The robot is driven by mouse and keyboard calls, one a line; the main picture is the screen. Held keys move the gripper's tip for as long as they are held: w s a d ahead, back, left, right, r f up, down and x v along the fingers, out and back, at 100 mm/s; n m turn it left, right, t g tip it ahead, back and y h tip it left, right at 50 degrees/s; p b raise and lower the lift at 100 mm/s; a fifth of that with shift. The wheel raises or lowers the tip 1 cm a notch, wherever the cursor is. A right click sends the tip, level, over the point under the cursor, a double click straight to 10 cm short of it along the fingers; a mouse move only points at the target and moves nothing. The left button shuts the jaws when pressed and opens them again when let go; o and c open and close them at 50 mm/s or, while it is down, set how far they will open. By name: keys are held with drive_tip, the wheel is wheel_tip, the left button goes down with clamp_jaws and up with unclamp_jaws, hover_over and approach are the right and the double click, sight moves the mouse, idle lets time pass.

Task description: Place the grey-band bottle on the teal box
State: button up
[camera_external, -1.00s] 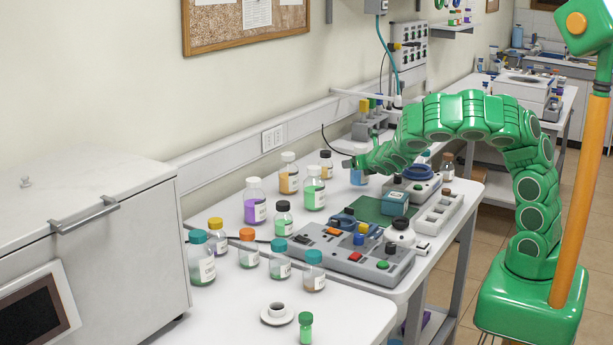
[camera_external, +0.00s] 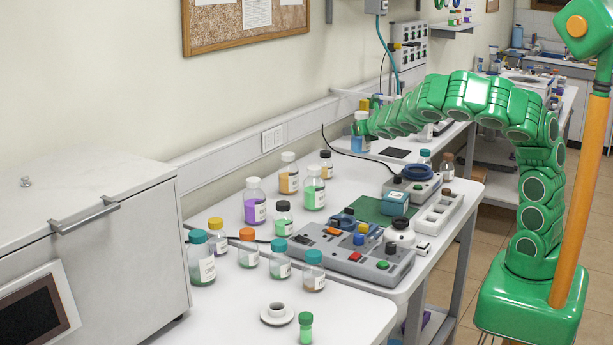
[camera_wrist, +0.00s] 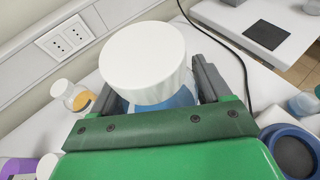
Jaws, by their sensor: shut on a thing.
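My gripper (camera_external: 368,127) is shut on a bottle (camera_external: 360,143) with a white cap and blue contents, held upright above the back of the bench. In the wrist view the bottle's white cap (camera_wrist: 142,62) fills the space between the fingers of my gripper (camera_wrist: 158,90). I cannot make out a grey band on it; the fingers and cap hide much of its side. The teal box (camera_external: 395,203) sits on a green mat (camera_external: 369,210), nearer the camera and to the right of the held bottle. Nothing stands on the box.
A device with a dark blue ring (camera_external: 416,172) stands behind the box, and a grey control panel (camera_external: 350,255) in front. Several bottles, including a purple one (camera_external: 254,206) and a green one (camera_external: 314,193), stand left. A black pad (camera_external: 390,153) lies near the back.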

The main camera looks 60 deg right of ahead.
sight(362, 113)
wheel_tip(362, 113, up, 6)
drive_tip(key=shift+f, duration=0.2)
drive_tip(key=shift+m+g+h, duration=0.3)
drive_tip(key=shift+m+h, duration=0.2)
drive_tip(key=shift+s+a+f, duration=1.1)
drive_tip(key=shift+s+a, duration=0.2)
drive_tip(key=s+a+r+m+g+h, duration=0.1)
drive_tip(key=s+a+m+g+h, duration=0.15)
drive_tip(key=s, duration=0.55)
drive_tip(key=s+a+r+m+g+h, duration=0.15)
drive_tip(key=s+a+m+g, duration=0.25)
drive_tip(key=s, duration=0.5)
drive_tip(key=shift+h, duration=0.3)
drive_tip(key=shift+w+f, duration=0.15)
drive_tip(key=shift+f, duration=3.2)
drive_tip(key=shift+w+f, duration=0.15)
drive_tip(key=shift+f, duration=3.2)
drive_tip(key=o, duration=1.3)
drive_tip(key=shift+f, duration=0.1)
drive_tip(key=shift+o, duration=0.2)
drive_tip(key=shift+a, duration=0.1)
drive_tip(key=v, duration=1.2)
